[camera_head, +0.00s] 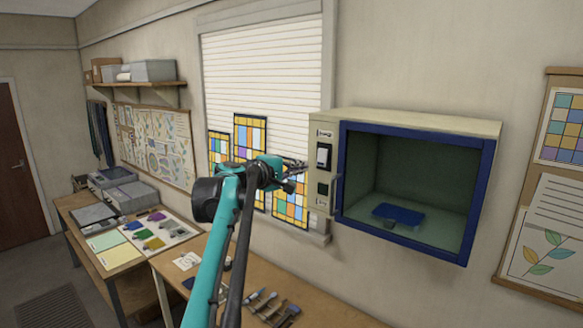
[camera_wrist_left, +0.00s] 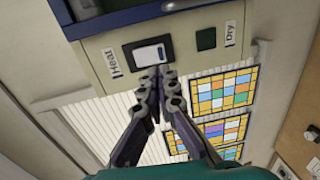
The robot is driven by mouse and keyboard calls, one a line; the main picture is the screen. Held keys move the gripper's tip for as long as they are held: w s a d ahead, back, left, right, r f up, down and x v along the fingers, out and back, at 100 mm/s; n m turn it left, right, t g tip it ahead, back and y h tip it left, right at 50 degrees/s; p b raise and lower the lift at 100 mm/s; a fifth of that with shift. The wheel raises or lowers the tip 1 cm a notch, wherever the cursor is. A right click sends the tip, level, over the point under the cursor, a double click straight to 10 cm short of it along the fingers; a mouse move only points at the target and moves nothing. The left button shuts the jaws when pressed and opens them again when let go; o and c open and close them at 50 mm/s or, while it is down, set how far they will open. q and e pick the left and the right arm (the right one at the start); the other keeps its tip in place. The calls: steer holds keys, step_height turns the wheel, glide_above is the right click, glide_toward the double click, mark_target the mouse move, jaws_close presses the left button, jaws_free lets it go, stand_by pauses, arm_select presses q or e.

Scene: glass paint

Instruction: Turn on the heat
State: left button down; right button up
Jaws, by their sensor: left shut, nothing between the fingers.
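A cream wall cabinet (camera_head: 420,121) with a blue-framed opening hangs at the right of the head view. Its left panel carries a white rocker switch in a black frame (camera_head: 323,156), which the left wrist view labels "Heat" (camera_wrist_left: 148,53). A dark square button (camera_head: 322,189), labelled "Dry" in the left wrist view (camera_wrist_left: 206,39), sits below it. My left gripper (camera_head: 301,166) is shut and empty, just left of the panel. In the left wrist view its fingertips (camera_wrist_left: 158,72) are at the lower edge of the Heat switch; I cannot tell whether they touch. My right gripper is out of view.
A blue item (camera_head: 399,213) lies inside the open cabinet. Stained-glass panels (camera_head: 250,137) stand by the window behind my left arm. A workbench (camera_head: 330,310) with brushes and tools (camera_head: 270,306) lies below. A pinboard (camera_head: 508,228) hangs at the right.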

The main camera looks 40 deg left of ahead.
mark_target(321, 165)
arm_select(q)
steer(key=w, duration=0.2)
steer(key=w+p, duration=0.1)
steer(key=w, duration=0.2)
steer(key=w+f, duration=0.1)
steer(key=w, duration=0.1)
steer(key=shift+w+d, duration=0.3)
steer(key=shift+w+f+p, duration=0.2)
steer(key=shift+w+p, duration=0.15)
steer(key=shift+w, duration=0.1)
steer(key=shift+s, duration=0.1)
steer(key=shift+f, duration=0.15)
